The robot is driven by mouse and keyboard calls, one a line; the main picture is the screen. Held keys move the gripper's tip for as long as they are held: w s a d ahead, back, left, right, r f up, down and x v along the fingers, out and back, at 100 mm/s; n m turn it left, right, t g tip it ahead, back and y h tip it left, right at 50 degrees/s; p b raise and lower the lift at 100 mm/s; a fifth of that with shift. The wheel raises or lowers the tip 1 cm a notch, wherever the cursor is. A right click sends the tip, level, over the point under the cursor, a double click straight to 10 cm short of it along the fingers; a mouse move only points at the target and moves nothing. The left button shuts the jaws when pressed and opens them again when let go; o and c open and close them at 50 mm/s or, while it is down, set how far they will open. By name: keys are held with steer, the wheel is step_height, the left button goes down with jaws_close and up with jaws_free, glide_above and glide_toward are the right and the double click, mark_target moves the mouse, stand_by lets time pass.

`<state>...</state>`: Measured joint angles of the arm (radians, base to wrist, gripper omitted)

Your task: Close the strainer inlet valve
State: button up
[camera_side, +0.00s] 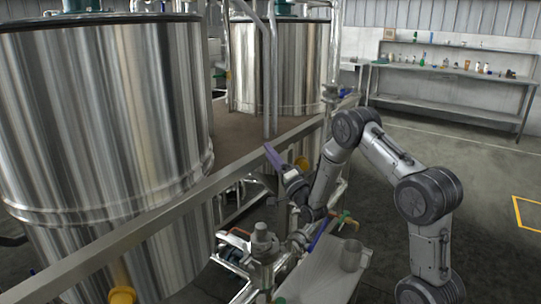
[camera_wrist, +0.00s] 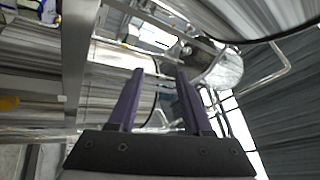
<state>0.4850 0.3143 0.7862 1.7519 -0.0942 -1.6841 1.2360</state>
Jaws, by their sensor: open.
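Several valves and pipe fittings sit low in front of the tanks in the side view; I cannot tell for sure which is the strainer inlet valve. A steel valve-like body (camera_side: 262,246) stands on the pipework at bottom centre, with a blue lever handle (camera_side: 321,234) to its right. A green-and-red handle (camera_side: 346,219) is further right. My gripper (camera_side: 273,157) has purple fingers and is raised above these fittings, near the platform rail, apart from them. In the wrist view my gripper (camera_wrist: 160,74) is open, with nothing between its fingers.
A large steel tank (camera_side: 100,120) fills the left, and a second tank (camera_side: 300,68) stands behind. The platform's metal rail (camera_side: 180,205) runs diagonally close to my gripper. Shelves (camera_side: 450,75) are far right.

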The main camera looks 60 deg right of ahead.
steer(key=shift+a+r, duration=0.15)
steer(key=shift+r, duration=0.05)
steer(key=n+g+y, duration=0.2)
steer(key=g+y, duration=0.3)
steer(key=g, duration=0.9)
glide_toward(323, 228)
steer(key=x, duration=1)
steer(key=shift+w+f, duration=0.2)
steer(key=shift+f, duration=0.15)
